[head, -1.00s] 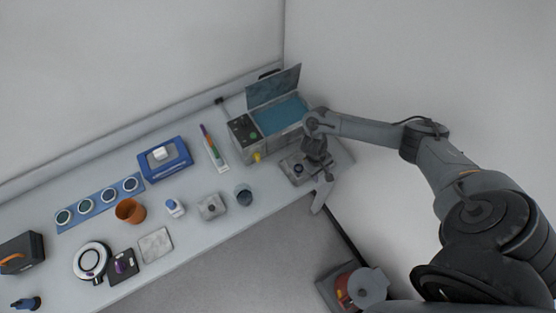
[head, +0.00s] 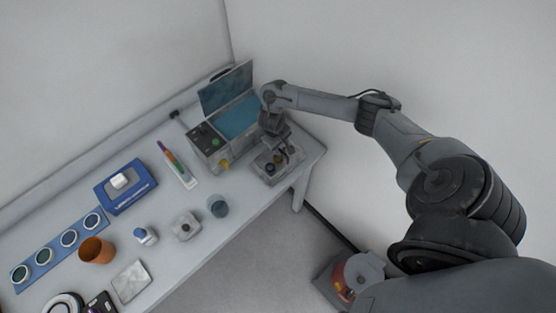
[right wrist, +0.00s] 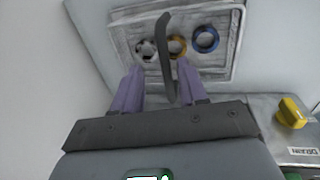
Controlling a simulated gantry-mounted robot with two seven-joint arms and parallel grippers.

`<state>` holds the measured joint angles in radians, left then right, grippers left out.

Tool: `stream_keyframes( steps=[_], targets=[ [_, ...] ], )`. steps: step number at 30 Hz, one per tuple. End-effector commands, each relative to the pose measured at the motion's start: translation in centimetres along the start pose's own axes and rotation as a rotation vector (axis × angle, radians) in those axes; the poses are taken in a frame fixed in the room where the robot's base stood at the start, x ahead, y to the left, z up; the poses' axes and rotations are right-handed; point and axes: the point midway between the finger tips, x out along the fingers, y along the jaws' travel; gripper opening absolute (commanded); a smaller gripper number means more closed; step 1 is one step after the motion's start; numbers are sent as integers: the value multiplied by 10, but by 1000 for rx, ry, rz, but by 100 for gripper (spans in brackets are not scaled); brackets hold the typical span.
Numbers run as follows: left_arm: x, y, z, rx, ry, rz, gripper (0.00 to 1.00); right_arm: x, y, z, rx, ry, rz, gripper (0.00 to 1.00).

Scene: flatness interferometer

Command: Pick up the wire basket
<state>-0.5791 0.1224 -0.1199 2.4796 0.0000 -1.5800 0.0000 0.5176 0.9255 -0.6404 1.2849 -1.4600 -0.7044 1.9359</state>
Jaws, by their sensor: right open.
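The wire basket (head: 268,178) is at the right end of the bench in the head view. In the right wrist view, the basket (right wrist: 222,75) is a grey, shallow, rectangular holder with several raised edges, and its dark upright handle (right wrist: 165,45) stands between my fingers. It holds a silver, a brown-gold and a blue ring (right wrist: 205,39). My right gripper (right wrist: 158,75) is open, with purple fingers on either side of the handle and a gap to each. In the head view, my right gripper (head: 273,138) is over the basket and hides part of it. My left gripper is not in view.
A grey bath (head: 208,148) with a raised lid and blue interior stands left of the basket; its yellow tap (right wrist: 291,112) is close by. The bench's right edge is near.

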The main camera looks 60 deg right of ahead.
Motion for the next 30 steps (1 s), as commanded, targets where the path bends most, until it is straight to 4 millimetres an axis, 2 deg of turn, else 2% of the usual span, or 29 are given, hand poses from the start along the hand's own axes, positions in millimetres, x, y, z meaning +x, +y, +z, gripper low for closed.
stream_keyframes(
  steps=[5,12,22,23,30],
  targets=[
    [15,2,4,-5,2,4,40,21,-5,0,2,-2,-1,42],
    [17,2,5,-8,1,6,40,46,-7,-1,0,-2,1,42],
    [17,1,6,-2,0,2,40,51,-7,-1,0,-1,1,42],
    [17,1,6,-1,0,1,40,50,-7,-1,0,0,1,41],
    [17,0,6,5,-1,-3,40,50,-7,-1,0,0,1,4]
  ],
)
